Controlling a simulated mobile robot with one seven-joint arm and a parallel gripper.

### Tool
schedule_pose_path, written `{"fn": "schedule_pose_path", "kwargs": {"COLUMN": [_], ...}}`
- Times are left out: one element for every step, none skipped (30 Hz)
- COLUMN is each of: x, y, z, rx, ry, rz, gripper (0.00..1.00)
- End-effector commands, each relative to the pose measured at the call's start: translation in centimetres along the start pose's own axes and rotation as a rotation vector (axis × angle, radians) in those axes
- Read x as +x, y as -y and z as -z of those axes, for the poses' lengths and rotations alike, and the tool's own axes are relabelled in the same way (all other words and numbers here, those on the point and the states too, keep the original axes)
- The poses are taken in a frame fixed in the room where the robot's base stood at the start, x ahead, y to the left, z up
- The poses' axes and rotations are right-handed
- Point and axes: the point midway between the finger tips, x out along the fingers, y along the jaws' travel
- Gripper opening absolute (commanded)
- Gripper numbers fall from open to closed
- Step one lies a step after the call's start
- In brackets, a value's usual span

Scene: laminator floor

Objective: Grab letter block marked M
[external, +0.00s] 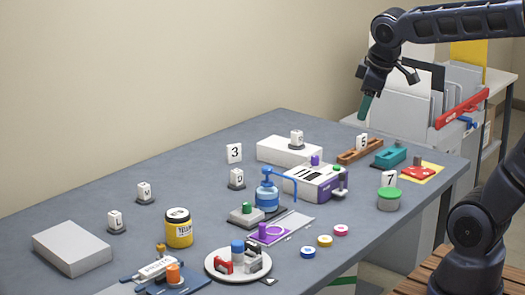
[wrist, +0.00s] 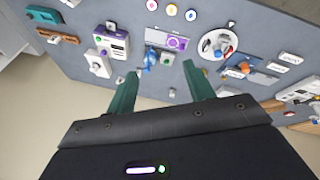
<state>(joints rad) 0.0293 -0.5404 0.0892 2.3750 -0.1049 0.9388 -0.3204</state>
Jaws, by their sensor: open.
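Several small white letter blocks on dark bases stand on the grey table in the external view. The one at the left rear (external: 144,190) seems to be marked M, but its letter is small and hard to read. Others are a block that looks like L (external: 116,219), one like D (external: 237,177) and one (external: 297,138) on a white box. My gripper (external: 366,105) is high above the far right end of the table, well away from the blocks. In the wrist view its green fingers (wrist: 160,78) are apart with nothing between them. I cannot make out the M there.
A grey box (external: 72,250) and a yellow jar (external: 178,229) stand near the left blocks. A blue pump bottle (external: 267,192), a laminator-like machine (external: 310,182) and a white plate (external: 222,268) crowd the middle and front. The table's left rear is mostly clear.

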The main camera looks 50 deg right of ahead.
Motion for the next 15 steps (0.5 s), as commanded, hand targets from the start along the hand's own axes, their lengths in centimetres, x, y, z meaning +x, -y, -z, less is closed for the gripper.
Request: {"fn": "schedule_pose_path", "kwargs": {"x": [0.3, 0.5, 0.7, 0.9, 1.1, 1.4, 1.6, 1.9, 2.2, 2.5, 2.9, 3.3, 3.7, 4.0, 4.6], "y": [-0.5, -0.7, -1.0, -1.2, -1.5, -1.7, -1.9, -2.1, -2.3, -2.5, -2.6, -2.9, -3.0, -3.1, -3.2], "z": [1.6, 2.4, 3.6, 4.5, 5.4, 6.5, 7.4, 8.3, 9.5, 10.4, 11.3, 12.5, 13.3, 14.2, 15.4], "rx": [-0.065, -0.106, -0.162, -0.203, -0.244, -0.3, -0.342, -0.383, -0.437, -0.479, -0.52, -0.573, -0.615, -0.656, -0.71], "ry": [0.011, 0.017, 0.023, 0.028, 0.033, 0.04, 0.044, 0.05, 0.055, 0.059, 0.063, 0.068, 0.072, 0.075, 0.08], "rz": [-0.009, -0.014, -0.021, -0.026, -0.031, -0.035, -0.04, -0.043, -0.046, -0.049, -0.051, -0.053, -0.055, -0.057, -0.057], "gripper": [0.53, 0.53, 0.53, 0.53, 0.53, 0.53, 0.53, 0.53, 0.53, 0.53, 0.53, 0.53, 0.53, 0.53, 0.53]}}
